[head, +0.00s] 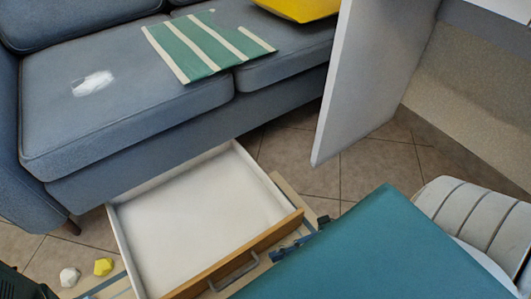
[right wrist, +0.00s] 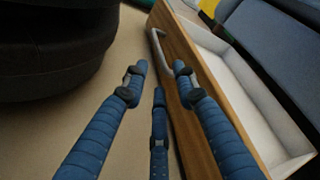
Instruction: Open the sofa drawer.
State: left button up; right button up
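The sofa drawer (head: 205,215) is pulled well out from under the blue-grey sofa (head: 120,95). It is empty, with white inner walls and a wooden front (head: 262,247). A grey bar handle (head: 233,275) sits on the front, and it also shows in the right wrist view (right wrist: 156,48). My right gripper (head: 293,249) is beside the right part of the drawer front, partly hidden by a teal panel. In the right wrist view its blue fingers (right wrist: 160,75) are spread, with nothing held; the handle appears beyond the fingertips. I do not see my left gripper.
A green-striped cloth (head: 205,45) and a yellow item (head: 298,8) lie on the sofa. A white upright panel (head: 365,75) stands at the right. White (head: 69,277) and yellow (head: 103,267) lumps lie left of the drawer. Tiled floor shows between the sofa and panel.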

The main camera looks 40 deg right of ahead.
jog(key=v, duration=0.5)
jog(key=shift+s+d+r, duration=0.15)
jog(key=shift+d, duration=0.2)
